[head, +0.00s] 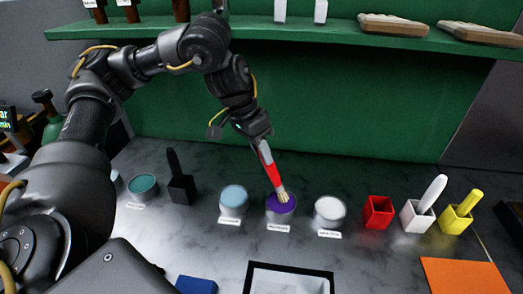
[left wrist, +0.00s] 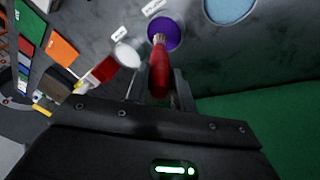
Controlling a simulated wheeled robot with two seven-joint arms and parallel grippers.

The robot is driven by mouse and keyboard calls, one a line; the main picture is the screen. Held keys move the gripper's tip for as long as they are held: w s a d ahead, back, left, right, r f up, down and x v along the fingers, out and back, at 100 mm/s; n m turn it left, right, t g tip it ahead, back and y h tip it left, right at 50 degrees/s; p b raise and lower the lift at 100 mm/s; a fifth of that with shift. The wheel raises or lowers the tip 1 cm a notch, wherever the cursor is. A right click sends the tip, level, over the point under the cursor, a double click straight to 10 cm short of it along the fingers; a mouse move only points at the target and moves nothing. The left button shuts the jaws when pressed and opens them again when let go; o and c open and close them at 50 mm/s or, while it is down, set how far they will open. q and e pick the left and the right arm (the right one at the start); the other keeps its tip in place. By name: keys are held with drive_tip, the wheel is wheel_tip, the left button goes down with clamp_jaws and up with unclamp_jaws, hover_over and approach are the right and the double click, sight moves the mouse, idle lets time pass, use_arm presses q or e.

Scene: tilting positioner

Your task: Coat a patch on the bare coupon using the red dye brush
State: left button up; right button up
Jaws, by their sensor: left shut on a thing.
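My left gripper (head: 262,146) is shut on the red dye brush (head: 268,168), whose pale bristles point down. The bristle tip is at the purple dye pot (head: 281,212), over or in its top; I cannot tell how deep. In the left wrist view the red brush (left wrist: 159,72) extends from between the fingers (left wrist: 158,92) toward the purple pot (left wrist: 164,32). The red brush holder (head: 378,213) stands empty. A black-rimmed frame (head: 250,281) with a grey-white inside is cut off at the bottom edge; I cannot tell whether it holds the bare coupon. My right gripper is not in view.
A light blue pot (head: 233,203) and a white pot (head: 330,212) flank the purple one closely. A teal pot (head: 142,187) and black holder (head: 181,188) stand left. White (head: 418,217) and yellow (head: 456,219) brush holders stand right. An orange sheet (head: 465,278) lies front right.

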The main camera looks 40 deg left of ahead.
use_arm(q)
drive_tip(key=shift+f, duration=0.55)
drive_tip(key=shift+f, duration=0.1)
idle(2.0)
wheel_tip(320, 180, up, 7)
drive_tip(key=p, duration=0.8)
idle(0.6)
